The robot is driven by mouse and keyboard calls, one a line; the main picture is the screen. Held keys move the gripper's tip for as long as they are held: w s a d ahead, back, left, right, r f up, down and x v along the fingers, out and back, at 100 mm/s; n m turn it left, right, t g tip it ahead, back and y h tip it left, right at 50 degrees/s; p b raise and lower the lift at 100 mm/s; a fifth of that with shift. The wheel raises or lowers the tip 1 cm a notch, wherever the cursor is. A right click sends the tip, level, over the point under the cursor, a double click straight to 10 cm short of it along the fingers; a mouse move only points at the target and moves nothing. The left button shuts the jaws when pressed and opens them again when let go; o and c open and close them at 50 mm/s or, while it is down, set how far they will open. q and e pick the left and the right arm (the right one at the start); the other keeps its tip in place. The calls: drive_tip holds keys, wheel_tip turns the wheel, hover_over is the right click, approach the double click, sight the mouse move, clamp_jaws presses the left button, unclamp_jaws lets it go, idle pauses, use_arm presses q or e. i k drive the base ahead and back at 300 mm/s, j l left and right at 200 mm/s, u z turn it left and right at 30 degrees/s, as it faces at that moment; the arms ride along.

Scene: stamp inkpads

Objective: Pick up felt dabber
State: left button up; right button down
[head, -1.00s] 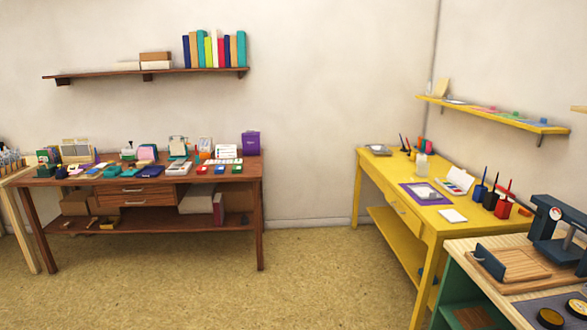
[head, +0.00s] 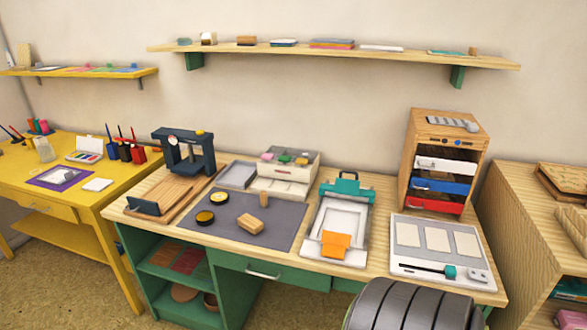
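I cannot tell for certain which thing is the felt dabber. On the dark grey mat (head: 262,238) of the green-framed bench, a small upright wooden piece (head: 264,199) stands behind a lying wooden block (head: 250,223). Neither of my grippers shows in the head view.
A dark press (head: 184,152) stands at the bench's back left. A stamping frame with an orange piece (head: 336,245), a drawer cabinet (head: 446,160) and a white tray (head: 440,246) fill its right. The yellow table (head: 118,192) lies left, a wooden unit (head: 525,215) right.

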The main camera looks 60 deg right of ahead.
sight(263, 197)
drive_tip(key=z, duration=1.7)
